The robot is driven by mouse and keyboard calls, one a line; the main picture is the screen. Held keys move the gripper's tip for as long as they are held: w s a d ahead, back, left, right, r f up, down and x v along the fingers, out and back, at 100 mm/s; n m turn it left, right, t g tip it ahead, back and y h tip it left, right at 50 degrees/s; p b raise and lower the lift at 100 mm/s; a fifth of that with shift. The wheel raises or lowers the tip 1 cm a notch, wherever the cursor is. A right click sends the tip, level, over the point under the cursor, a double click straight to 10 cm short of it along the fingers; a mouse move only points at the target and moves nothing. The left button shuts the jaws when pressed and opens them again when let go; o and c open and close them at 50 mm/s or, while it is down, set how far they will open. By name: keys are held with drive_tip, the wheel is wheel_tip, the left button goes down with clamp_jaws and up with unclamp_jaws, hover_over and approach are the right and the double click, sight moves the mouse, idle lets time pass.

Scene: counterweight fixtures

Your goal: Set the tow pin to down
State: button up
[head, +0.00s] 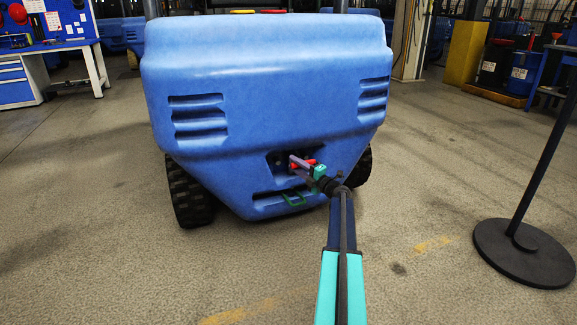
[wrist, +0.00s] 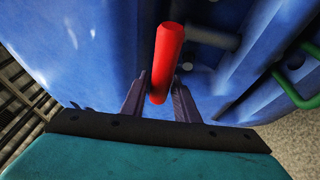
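The tow pin shows as a red bar handle (wrist: 168,55) in the wrist view, standing out from the blue rear of a vehicle. In the head view a bit of its red (head: 311,163) shows at the recess low on the rear panel. My gripper (wrist: 160,88) has its two dark purple fingers on either side of the lower part of the red handle, close against it, and appears shut on it. In the head view my gripper (head: 300,163) is at the recess and partly hides the pin. A grey rod (wrist: 212,37) lies behind the handle.
The blue vehicle body (head: 265,85) fills the middle, with black wheels. A post with a round black base (head: 525,252) stands at right.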

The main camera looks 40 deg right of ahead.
drive_tip(key=shift+w+r+b, duration=0.15)
drive_tip(key=shift+w+b, duration=0.1)
drive_tip(key=shift+w, duration=0.6)
drive_tip(key=shift+w+r+b, duration=0.1)
drive_tip(key=shift+w+b, duration=0.1)
drive_tip(key=shift+w, duration=0.65)
clamp_jaws()
